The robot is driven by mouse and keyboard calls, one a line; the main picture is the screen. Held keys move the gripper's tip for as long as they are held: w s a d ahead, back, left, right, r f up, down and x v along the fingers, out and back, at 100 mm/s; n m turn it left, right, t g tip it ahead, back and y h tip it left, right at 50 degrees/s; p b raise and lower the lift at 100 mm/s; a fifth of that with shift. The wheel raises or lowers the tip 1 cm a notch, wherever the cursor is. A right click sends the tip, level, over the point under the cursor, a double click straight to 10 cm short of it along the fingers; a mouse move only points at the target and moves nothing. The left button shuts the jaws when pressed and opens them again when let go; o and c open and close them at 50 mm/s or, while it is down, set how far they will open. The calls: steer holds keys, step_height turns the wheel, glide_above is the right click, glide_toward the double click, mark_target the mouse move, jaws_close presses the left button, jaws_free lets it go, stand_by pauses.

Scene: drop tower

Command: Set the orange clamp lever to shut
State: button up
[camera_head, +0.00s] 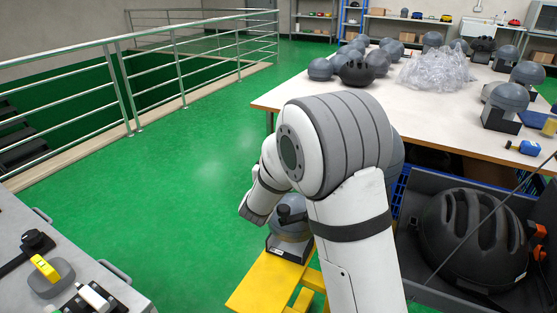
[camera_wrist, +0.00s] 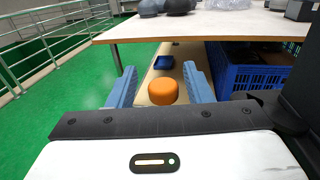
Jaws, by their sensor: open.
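In the wrist view an orange rounded knob (camera_wrist: 163,92) shows between and beyond the two blue fingers of my gripper (camera_wrist: 160,88). It looks like the end of the orange clamp lever, but I see no lever arm and cannot tell its position. My gripper is open, with a clear gap on both sides of the knob, and I see no contact. In the head view my own arm fills the middle and hides the fingers. A grey headform (camera_head: 290,225) with a dark part on it sits on a yellow stand (camera_head: 262,284) below my arm.
A white-topped table (camera_head: 285,98) with several headforms, helmets and clear wrap stands behind and right. A black helmet (camera_head: 470,235) lies in a dark box at right. A blue crate (camera_wrist: 245,72) is under the table. A railing (camera_head: 125,90) bounds the left; green floor is free.

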steer(key=shift+r, duration=0.1)
step_height(320, 180, up, 10)
steer(key=shift+f+p, duration=0.1)
steer(key=shift+p, duration=0.7)
steer(key=shift+c, duration=0.4)
